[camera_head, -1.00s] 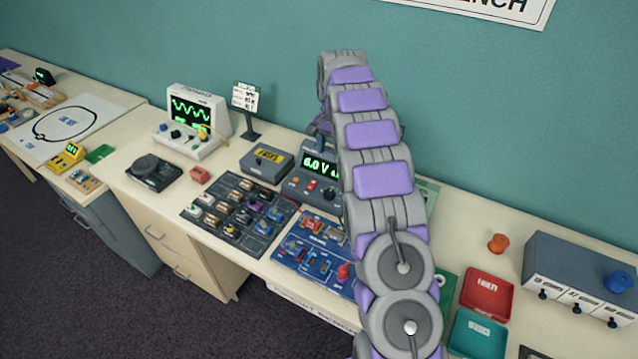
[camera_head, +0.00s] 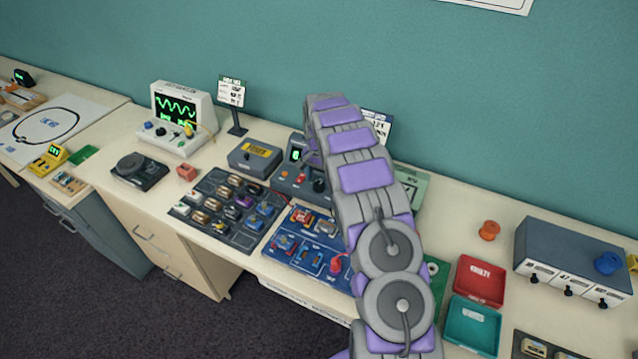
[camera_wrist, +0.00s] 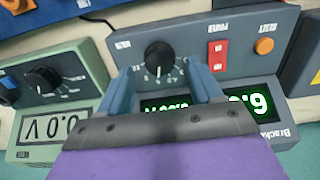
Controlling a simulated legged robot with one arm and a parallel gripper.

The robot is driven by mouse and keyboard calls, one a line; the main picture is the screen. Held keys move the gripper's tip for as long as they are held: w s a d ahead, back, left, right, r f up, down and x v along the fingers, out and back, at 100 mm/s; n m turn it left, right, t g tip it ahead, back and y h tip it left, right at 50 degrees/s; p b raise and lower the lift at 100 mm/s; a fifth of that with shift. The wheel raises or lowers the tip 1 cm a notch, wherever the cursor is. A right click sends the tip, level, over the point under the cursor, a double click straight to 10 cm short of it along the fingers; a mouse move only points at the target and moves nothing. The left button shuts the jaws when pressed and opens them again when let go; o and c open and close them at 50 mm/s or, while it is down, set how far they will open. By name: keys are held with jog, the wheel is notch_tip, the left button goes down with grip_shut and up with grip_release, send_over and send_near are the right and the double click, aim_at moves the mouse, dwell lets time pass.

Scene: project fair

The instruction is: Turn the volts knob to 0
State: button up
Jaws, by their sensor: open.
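The grey bench power supply (camera_head: 286,188) stands on the bench in the head view, partly covered by my arm. Its panel fills the middle of the wrist view, upside down, with a green lit display (camera_wrist: 248,104) that appears to read 6.0. My gripper (camera_wrist: 158,70) is open, with one finger on each side of the knob's near edge. I cannot tell whether the fingers touch it. In the head view the fingers are mostly hidden by my arm.
In the wrist view, a red switch (camera_wrist: 217,54) and an orange button (camera_wrist: 264,46) are to the right of the knob. A green meter (camera_wrist: 50,85) with its own black knob stands to the left. A blue circuit board (camera_head: 300,255) lies before the supply.

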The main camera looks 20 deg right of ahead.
aim_at(319, 186)
jog(key=shift+f, duration=1.35)
jog(key=c, duration=1.1)
